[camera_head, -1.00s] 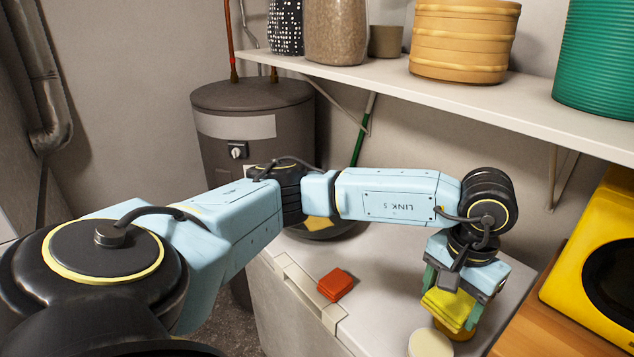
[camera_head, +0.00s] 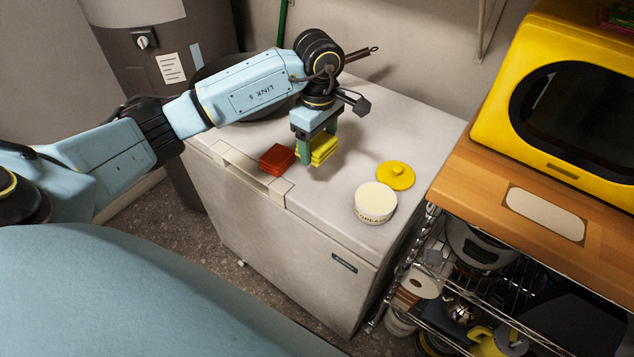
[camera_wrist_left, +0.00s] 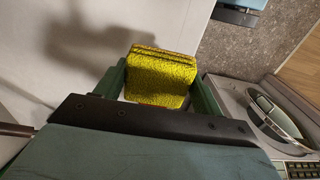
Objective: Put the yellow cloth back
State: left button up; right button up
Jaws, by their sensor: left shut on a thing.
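The yellow cloth (camera_head: 323,148) is a folded stack held between the green fingers of my left gripper (camera_head: 318,152), over the white chest freezer lid (camera_head: 350,170). In the left wrist view the cloth (camera_wrist_left: 160,76) sits between both fingers. The gripper is shut on it. I cannot tell whether the cloth touches the lid. A folded red-orange cloth (camera_head: 277,159) lies on the lid just left of the gripper. My right gripper is not in view.
A cream round tub (camera_head: 375,203) and a yellow knobbed lid (camera_head: 395,176) stand on the freezer to the right. A wooden counter (camera_head: 480,190) with a yellow microwave (camera_head: 575,100) is at right, above a wire rack (camera_head: 440,270).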

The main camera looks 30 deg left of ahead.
aim_at(318, 183)
pick_arm(q)
notch_tip(318, 183, down, 10)
jog(key=shift+r, duration=0.1)
dwell(0.4)
jog(key=shift+f, duration=0.25)
jog(key=o, duration=0.9)
jog(key=shift+r, duration=0.1)
jog(key=shift+o, duration=0.2)
jog(key=shift+r, duration=0.1)
notch_tip(318, 183, up, 12)
jog(key=shift+r, duration=0.1)
